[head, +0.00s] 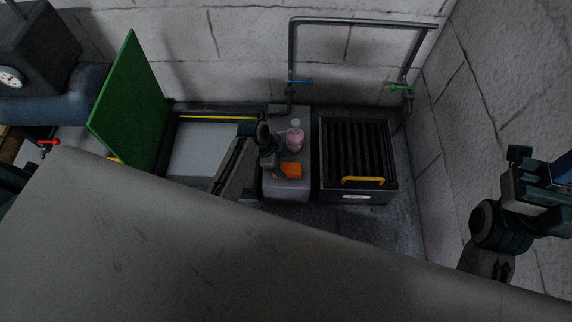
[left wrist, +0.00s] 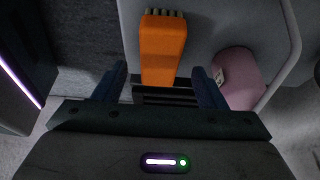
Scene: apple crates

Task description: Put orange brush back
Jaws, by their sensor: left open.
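The orange brush (head: 288,170) lies on the grey block (head: 287,191) between the two bins, beside the pink bottle (head: 295,138). In the left wrist view the brush (left wrist: 161,48) sits between my open fingers, its pale bristles toward the top of the picture. My left gripper (head: 278,170) is open at the brush; the left wrist view shows its two dark fingers (left wrist: 160,88) apart, one on each side of the brush. Whether they touch it I cannot tell. My right gripper (head: 540,165) is raised at the right, and its jaw state is unclear.
A black slatted crate (head: 346,192) with a yellow handle stands right of the block. An open bin (head: 220,119) with a raised green lid (head: 130,105) stands to the left. Pipes with blue (head: 300,82) and green (head: 400,87) valve handles run along the wall. A large grey surface (head: 200,240) fills the foreground.

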